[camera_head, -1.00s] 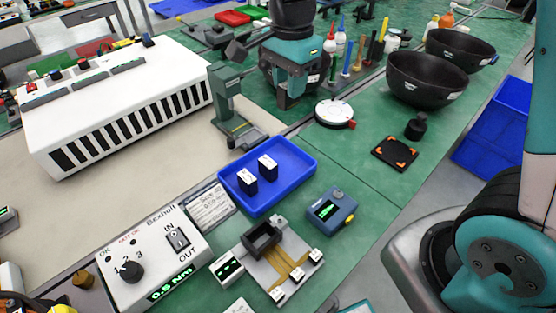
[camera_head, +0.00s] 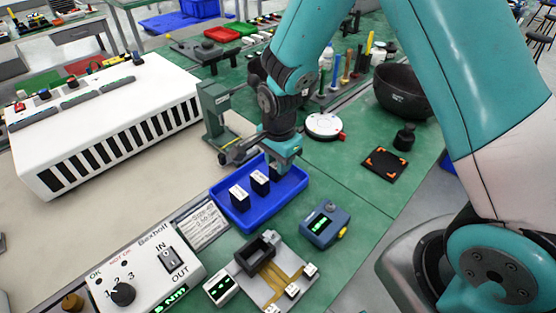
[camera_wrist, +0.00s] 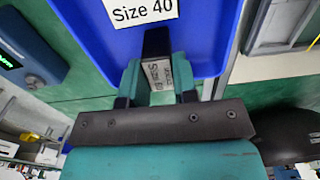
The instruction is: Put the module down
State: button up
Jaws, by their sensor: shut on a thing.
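My gripper (camera_head: 281,170) is over the right end of the blue tray (camera_head: 245,226), low and near its floor. In the wrist view the gripper (camera_wrist: 158,78) is shut on a dark module (camera_wrist: 156,42) with a white label on its side. The blue tray (camera_wrist: 215,35) lies around and below it; I cannot tell whether the module touches its floor. Two other dark modules with white tops, a left one (camera_head: 239,198) and a right one (camera_head: 260,182), stand in the tray to the left of my gripper.
A fixture with a black, empty-looking socket (camera_head: 256,250) stands in front of the tray. A blue meter (camera_head: 327,223) is to its right. A green press (camera_head: 218,125) stands close behind the tray. A white control box (camera_head: 145,275) is at front left.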

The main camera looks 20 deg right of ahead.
jog(key=shift+f, duration=0.1)
jog(key=o, duration=0.9)
jog(key=shift+o, duration=0.2)
notch_tip(320, 180, up, 12)
jog(key=s+a+r+n+y, duration=0.2)
jog(key=s+r+n, duration=0.3)
jog(key=s+n, duration=0.5)
jog(key=s+a+r+n+y, duration=0.2)
jog(key=s+r+n, duration=0.3)
jog(key=s+n, duration=0.5)
jog(key=shift+s+a+n+b, duration=0.3)
jog(key=shift+s+n, duration=0.1)
jog(key=shift+s, duration=0.1)
